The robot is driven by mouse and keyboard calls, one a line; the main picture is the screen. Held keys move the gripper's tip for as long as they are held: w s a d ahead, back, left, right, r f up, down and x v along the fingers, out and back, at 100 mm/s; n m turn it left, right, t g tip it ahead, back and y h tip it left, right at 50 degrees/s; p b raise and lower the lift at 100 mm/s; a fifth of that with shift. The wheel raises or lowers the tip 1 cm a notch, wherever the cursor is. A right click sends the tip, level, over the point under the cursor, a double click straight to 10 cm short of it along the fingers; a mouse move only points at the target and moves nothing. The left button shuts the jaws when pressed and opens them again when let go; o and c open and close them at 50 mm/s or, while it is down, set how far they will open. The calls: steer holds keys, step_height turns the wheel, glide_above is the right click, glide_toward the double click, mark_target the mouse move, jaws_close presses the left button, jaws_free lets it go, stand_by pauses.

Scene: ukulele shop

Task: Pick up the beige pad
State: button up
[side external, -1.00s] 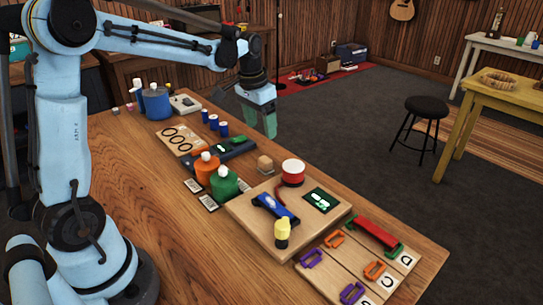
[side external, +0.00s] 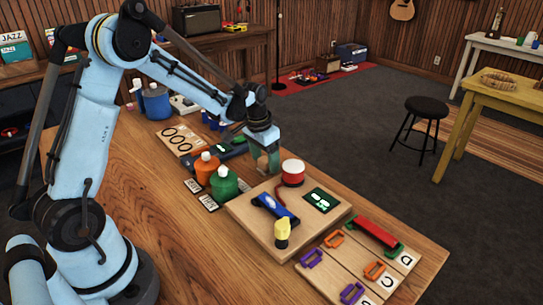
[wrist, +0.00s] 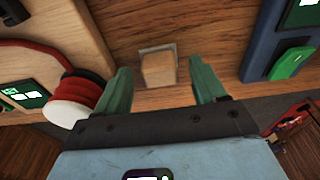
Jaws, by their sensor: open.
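The beige pad (wrist: 158,70) is a small tan block on the wooden table. In the wrist view it sits between the tips of my two green fingers, with gaps on both sides. My gripper (wrist: 161,66) is open and empty, pointing down over the pad. In the side view my gripper (side external: 265,161) is low over the table, and its fingers largely hide the pad.
A wooden board (side external: 240,225) with a red-and-white spool (side external: 293,172) stands close by. An orange bottle (side external: 205,169) and a green bottle (side external: 224,186) stand to the left. A dark blue device (wrist: 280,35) lies beside the pad.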

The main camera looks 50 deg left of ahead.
mark_target(267, 162)
steer(key=shift+f, duration=0.45)
steer(key=c, duration=1)
steer(key=shift+c, duration=0.2)
steer(key=shift+r, duration=0.1)
steer(key=shift+r, duration=0.5)
steer(key=r, duration=0.2)
steer(key=d+r, duration=0.1)
steer(key=shift+s+d+r, duration=0.1)
steer(key=shift+d+r, duration=0.05)
steer(key=shift+r, duration=0.2)
steer(key=s+d+r, duration=0.3)
steer(key=d+r, duration=0.3)
steer(key=d, duration=0.4)
steer(key=shift+r, duration=0.1)
